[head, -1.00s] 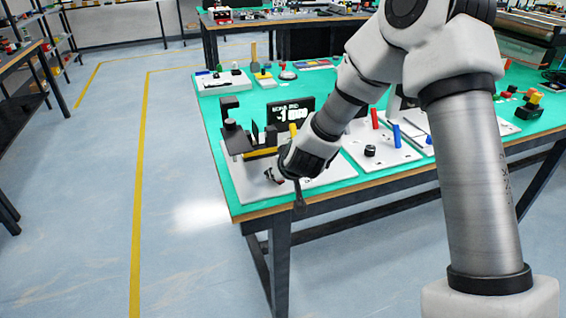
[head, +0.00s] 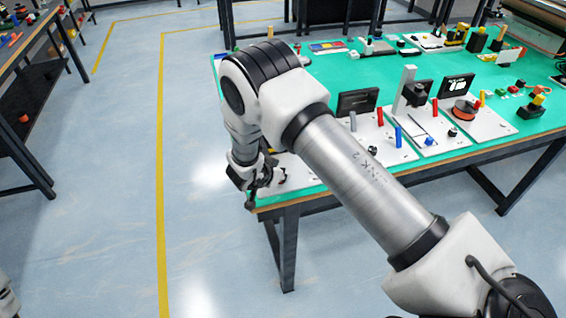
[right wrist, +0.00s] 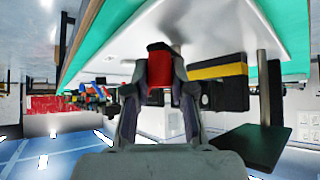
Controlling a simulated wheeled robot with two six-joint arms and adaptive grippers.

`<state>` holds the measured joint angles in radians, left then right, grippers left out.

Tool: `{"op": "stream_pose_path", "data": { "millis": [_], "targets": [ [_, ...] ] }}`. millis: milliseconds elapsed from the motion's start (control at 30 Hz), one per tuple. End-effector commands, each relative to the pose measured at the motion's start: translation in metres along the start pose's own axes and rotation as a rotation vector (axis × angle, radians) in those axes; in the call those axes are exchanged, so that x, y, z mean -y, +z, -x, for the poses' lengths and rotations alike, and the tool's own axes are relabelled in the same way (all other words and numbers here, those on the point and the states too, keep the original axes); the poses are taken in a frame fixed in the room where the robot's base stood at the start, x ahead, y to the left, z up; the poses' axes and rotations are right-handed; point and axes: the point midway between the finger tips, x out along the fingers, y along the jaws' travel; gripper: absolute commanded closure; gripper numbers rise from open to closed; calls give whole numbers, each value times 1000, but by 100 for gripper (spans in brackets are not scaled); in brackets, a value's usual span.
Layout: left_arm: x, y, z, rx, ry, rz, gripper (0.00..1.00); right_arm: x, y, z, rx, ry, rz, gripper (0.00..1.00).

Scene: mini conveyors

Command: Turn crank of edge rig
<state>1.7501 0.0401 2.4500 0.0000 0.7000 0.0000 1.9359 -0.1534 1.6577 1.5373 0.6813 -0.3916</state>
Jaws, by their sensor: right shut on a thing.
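My right gripper (head: 258,182) is at the table's near left corner. In the right wrist view the right gripper (right wrist: 160,88) is shut on a red crank handle (right wrist: 159,64), one finger on each side of it. The handle stands off the edge rig's white base plate (right wrist: 215,30). Beside it are a dark block with a yellow stripe (right wrist: 217,70) and a dark post with a square plate (right wrist: 262,145). In the head view, only part of the rig's white plate (head: 296,174) shows; my arm hides the rest. My left gripper is out of view.
The green table (head: 335,75) carries more rigs right of my arm: a white plate with blue and red pegs (head: 372,150), dark display screens (head: 357,102) and an orange disc (head: 464,109). Open floor (head: 110,220) lies left of the table, with a shelf (head: 25,110) beyond.

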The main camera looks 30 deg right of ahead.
Motion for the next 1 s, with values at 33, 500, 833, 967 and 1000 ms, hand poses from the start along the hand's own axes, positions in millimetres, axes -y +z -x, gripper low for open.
{"op": "stream_pose_path", "data": {
  "millis": [33,500,833,967,1000],
  "targets": [
    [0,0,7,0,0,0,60,4,-6,4,-6,8,-18,100],
    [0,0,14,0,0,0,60,7,-2,2,-3,59,-68,100],
    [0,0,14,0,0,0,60,6,-2,2,-2,59,-67,51],
    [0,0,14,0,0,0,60,6,-1,2,-1,61,-66,51],
    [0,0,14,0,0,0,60,6,-1,2,-1,61,-66,51]
  ]
}}
